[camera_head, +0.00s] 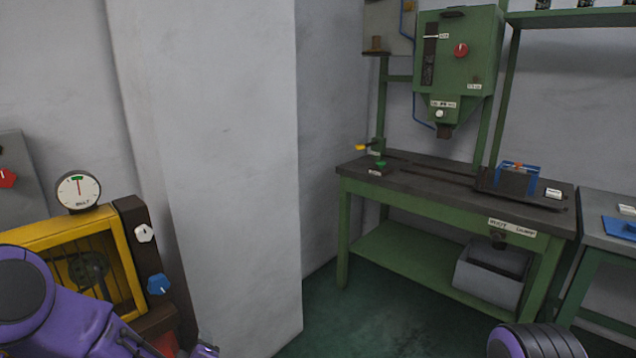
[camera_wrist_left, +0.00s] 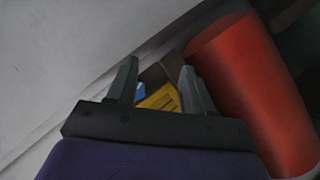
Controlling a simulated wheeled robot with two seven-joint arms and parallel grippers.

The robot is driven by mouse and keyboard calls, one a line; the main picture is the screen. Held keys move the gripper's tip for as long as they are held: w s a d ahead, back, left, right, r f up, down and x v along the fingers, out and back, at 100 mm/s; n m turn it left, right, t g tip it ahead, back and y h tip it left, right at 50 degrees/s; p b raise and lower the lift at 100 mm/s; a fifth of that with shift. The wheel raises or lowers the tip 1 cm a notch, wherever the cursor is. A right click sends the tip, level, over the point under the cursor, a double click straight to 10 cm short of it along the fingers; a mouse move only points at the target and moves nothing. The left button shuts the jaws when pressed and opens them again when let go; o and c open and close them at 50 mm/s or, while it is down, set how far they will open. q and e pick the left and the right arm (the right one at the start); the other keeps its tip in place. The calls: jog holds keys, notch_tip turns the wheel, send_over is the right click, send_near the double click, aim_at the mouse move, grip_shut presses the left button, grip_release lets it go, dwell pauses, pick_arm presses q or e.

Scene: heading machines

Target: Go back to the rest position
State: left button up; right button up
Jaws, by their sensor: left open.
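My left gripper (camera_wrist_left: 158,88) shows in the left wrist view with its two grey fingers apart and nothing between them. Behind the fingers are a small blue part (camera_wrist_left: 140,92) and a yellow part (camera_wrist_left: 163,98). A red cylinder-like object (camera_wrist_left: 245,85) stands just right of the fingers; I cannot tell whether it touches them. In the head view my purple left arm (camera_head: 60,310) comes in at the lower left, in front of the yellow-framed machine (camera_head: 125,265). Its gripper is mostly cut off at the bottom edge. Only a dark, purple-edged part of my right arm (camera_head: 535,342) shows; its gripper is out of view.
The yellow-framed machine has a round gauge (camera_head: 78,190), a white knob (camera_head: 144,233) and a blue knob (camera_head: 159,284). A pale wall column (camera_head: 215,150) stands beside it. A green bench (camera_head: 440,190) with a green press (camera_head: 455,65) stands right. Green floor (camera_head: 370,315) is open before it.

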pick_arm(q)
jog(key=s+f+m+g+h, duration=0.2)
jog(key=s+f+m+g, duration=0.2)
jog(key=s+f, duration=0.8)
jog(key=s+a+f+m+g, duration=0.1)
jog(key=s+f, duration=0.3)
jog(key=s, duration=0.7)
jog(key=s+a+f+m+g, duration=0.1)
jog(key=s+f+g, duration=0.3)
jog(key=s, duration=0.7)
jog(key=shift+a+f+m, duration=0.25)
jog(key=shift+f+m, duration=0.05)
jog(key=shift+m, duration=0.6)
